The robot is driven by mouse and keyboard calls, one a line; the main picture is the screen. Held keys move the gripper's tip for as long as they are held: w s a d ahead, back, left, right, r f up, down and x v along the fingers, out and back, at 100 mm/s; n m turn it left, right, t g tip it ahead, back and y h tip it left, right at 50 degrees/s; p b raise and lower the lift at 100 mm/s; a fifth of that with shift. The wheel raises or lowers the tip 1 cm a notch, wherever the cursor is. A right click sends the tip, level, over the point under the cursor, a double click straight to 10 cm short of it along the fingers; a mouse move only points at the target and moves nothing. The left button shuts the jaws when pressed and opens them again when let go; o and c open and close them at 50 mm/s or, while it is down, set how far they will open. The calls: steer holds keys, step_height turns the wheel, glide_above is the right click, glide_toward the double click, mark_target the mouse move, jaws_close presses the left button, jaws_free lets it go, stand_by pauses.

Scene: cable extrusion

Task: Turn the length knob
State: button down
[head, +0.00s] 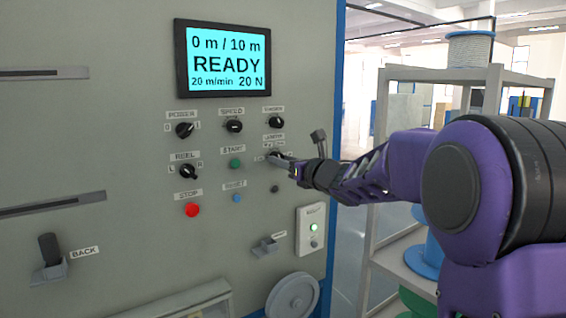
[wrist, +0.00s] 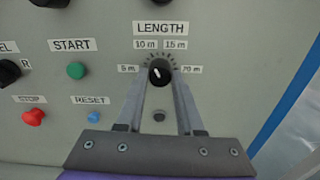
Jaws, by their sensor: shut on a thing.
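The length knob (wrist: 160,72) is black with a white pointer mark, under the LENGTH label on the grey panel. In the wrist view its mark points up and to the left, toward the 10 m label. My gripper (wrist: 160,82) is shut on it, with a finger at each side of the knob. In the head view my gripper (head: 277,157) reaches the panel from the right and covers most of the knob. The screen (head: 222,58) reads 0 m / 10 m, READY, 20 m/min, 20 N.
Near the knob are a green START button (head: 235,163), a blue RESET button (head: 237,198), a red STOP button (head: 192,210) and several other black knobs. A grey shelf (head: 440,75) stands at the right.

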steer(key=shift+r+m+p, duration=0.15)
steer(key=shift+m+p, duration=1.2)
steer(key=shift+m, duration=4.35)
steer(key=shift+r+m+p, duration=0.1)
steer(key=shift+m+p, duration=1.2)
steer(key=shift+m, duration=4.4)
steer(key=c, duration=0.5)
jaws_free()
steer(key=shift+c, duration=0.2)
steer(key=shift+f, duration=0.1)
steer(key=v, duration=1.7)
steer(key=shift+s+b, duration=0.2)
steer(key=shift+b, duration=0.2)
